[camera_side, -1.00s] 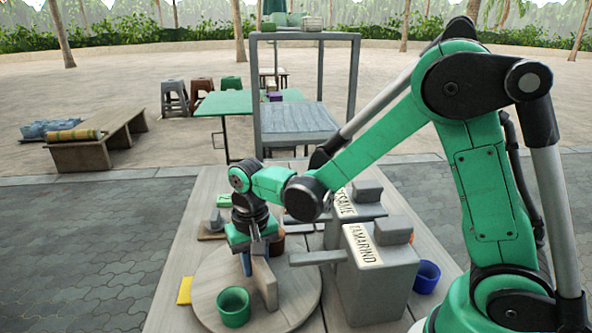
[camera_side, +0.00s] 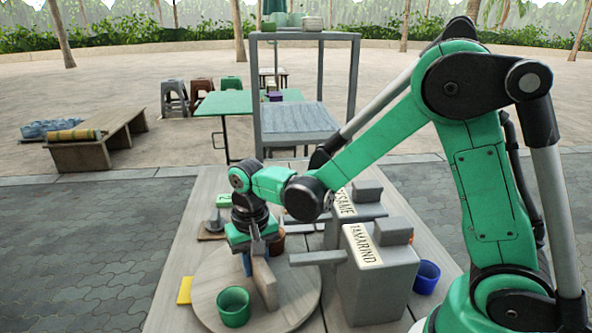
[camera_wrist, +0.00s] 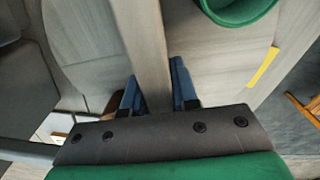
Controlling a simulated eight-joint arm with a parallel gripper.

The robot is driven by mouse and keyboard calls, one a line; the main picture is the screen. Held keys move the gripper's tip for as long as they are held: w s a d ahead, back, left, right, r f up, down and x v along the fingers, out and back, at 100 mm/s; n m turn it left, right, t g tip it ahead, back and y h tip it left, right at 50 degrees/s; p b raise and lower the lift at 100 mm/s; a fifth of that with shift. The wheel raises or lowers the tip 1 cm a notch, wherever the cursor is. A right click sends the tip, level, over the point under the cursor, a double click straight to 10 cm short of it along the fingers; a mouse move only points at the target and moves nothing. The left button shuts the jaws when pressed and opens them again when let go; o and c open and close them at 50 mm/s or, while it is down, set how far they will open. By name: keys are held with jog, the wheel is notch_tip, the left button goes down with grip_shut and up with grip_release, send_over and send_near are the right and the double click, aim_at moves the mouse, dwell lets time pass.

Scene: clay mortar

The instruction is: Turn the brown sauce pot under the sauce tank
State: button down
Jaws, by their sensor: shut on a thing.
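The brown pot (camera_side: 278,243) is partly hidden behind my gripper, near the far side of the round grey turntable (camera_side: 205,295). A green pot (camera_side: 234,306) stands at the turntable's near side and shows at the top of the wrist view (camera_wrist: 238,10). My gripper (camera_side: 256,264) points down, with its blue fingers shut on a grey upright bar (camera_side: 265,284) on the turntable. The wrist view shows the bar (camera_wrist: 145,50) between the fingers. The grey tamarind tank (camera_side: 378,275) and sesame tank (camera_side: 362,208) stand to the right. The tamarind tank's spout (camera_side: 318,258) reaches left over the turntable's edge.
A blue pot (camera_side: 427,276) stands right of the tamarind tank. A yellow piece (camera_side: 185,290) lies at the table's left edge. A grey object (camera_side: 217,221) stands on a small board left of my gripper. A grey rack (camera_side: 256,95) stands behind the table.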

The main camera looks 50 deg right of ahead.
jog(key=shift+m, duration=10.3)
jog(key=c, duration=0.7)
grip_release()
